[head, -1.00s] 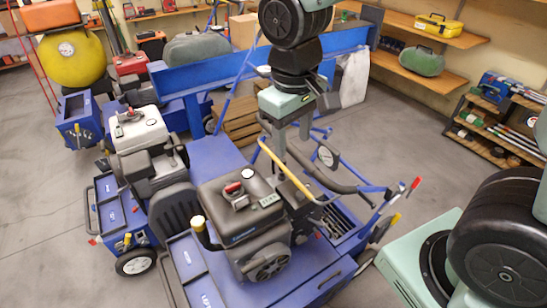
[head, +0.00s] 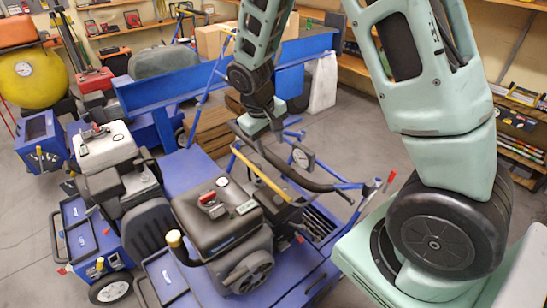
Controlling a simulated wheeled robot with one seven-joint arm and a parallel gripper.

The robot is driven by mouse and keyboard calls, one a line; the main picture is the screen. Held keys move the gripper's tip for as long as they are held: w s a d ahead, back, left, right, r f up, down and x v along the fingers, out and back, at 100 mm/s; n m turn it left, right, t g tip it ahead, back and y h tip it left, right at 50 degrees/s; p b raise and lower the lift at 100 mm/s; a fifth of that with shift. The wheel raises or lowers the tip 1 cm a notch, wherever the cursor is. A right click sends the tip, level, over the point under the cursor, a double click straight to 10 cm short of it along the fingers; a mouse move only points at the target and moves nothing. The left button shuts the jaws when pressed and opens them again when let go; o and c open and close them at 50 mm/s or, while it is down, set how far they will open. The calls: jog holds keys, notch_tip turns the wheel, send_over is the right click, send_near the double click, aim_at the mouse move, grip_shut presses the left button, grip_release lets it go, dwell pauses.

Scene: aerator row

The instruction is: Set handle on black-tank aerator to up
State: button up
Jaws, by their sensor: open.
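The black-tank aerator stands in the foreground of the head view, with its black tank (head: 215,215) and a red cap on top. A black curved handle (head: 305,178) rises behind the tank and bends toward the right. A bar with a yellow grip (head: 262,170) slants beside it. My gripper (head: 264,132) is open and points down at the handle's far left end, close to the black bar. The fingertips are small and partly overlap the bar, so I cannot tell whether they touch it.
A white-tank aerator (head: 105,145) stands to the left, and a yellow-tank one (head: 28,72) is farther back. A round gauge (head: 301,156) and a red-tipped lever (head: 390,178) are near the handle. Wooden pallets (head: 205,140) lie behind.

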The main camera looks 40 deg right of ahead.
aim_at(275, 157)
jog(key=x, duration=0.6)
jog(key=shift+c, duration=0.3)
jog(key=shift+d, duration=0.1)
grip_shut()
